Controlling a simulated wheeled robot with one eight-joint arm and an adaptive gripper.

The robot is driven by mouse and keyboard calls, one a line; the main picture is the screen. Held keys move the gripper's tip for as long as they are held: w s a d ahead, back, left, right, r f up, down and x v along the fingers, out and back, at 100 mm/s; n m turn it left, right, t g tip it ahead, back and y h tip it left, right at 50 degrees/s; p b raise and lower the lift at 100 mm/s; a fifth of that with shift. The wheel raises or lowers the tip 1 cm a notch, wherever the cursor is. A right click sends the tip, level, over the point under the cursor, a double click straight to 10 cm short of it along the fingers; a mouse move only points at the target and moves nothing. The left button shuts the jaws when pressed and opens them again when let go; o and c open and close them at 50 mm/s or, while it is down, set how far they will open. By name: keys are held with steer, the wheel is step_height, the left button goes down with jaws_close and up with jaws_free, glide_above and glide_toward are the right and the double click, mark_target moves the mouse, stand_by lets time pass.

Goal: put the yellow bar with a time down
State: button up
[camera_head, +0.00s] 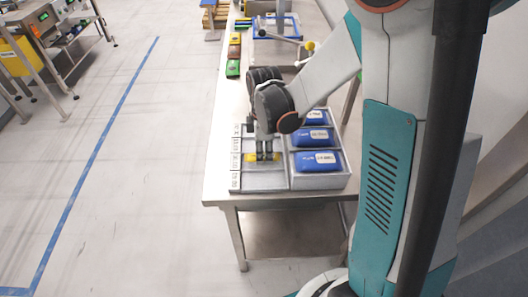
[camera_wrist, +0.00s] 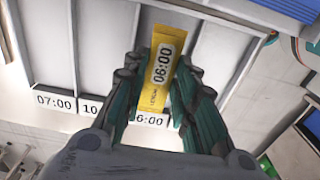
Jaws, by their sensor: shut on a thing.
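The yellow bar (camera_wrist: 163,78) shows a white label with 06:00 in the wrist view. My gripper (camera_wrist: 165,95) is shut on it, with fingers on both sides. In the head view the yellow bar (camera_head: 250,157) is partly hidden by my gripper (camera_head: 266,156). The bar is over the left part of a grey tray (camera_head: 262,183), which has slots with time labels along one edge. A label (camera_wrist: 148,119) ending in 6:00 sits close to the bar in the wrist view, partly covered by a finger. I cannot tell whether the bar touches the slot floor.
A 07:00 label (camera_wrist: 56,101) marks another slot. Green (camera_head: 233,68), red and yellow items line the left edge of the table (camera_head: 220,165) farther back.

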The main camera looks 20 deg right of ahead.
steer(key=shift+f, duration=0.1)
steer(key=shift+f+b, duration=0.35)
steer(key=shift+b, duration=0.05)
steer(key=shift+f, duration=0.2)
steer(key=o, duration=1.1)
steer(key=shift+c, duration=0.2)
steer(key=shift+r, duration=0.1)
